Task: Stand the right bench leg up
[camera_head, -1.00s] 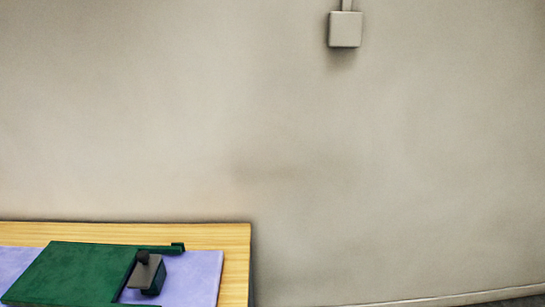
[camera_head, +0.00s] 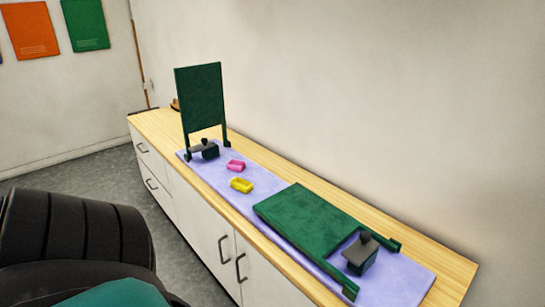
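The right bench leg looks to be a dark green flat panel (camera_head: 307,219) with two foot-like bars at its near right end. It lies flat on the lavender mat (camera_head: 398,280), on the right part of the counter. A small dark block with a grey top (camera_head: 360,252) sits between its two bars. A similar green panel (camera_head: 200,97) stands upright at the far left end of the mat, with its two bars down and another small dark block (camera_head: 204,150) at its foot. Neither of my grippers shows in the head view.
A pink block (camera_head: 236,165) and a yellow block (camera_head: 242,185) lie on the mat between the panels. The long wooden counter (camera_head: 452,277) has white cabinets below and a wall behind. A large black ribbed shape (camera_head: 75,235) fills the lower left; I cannot tell what it is.

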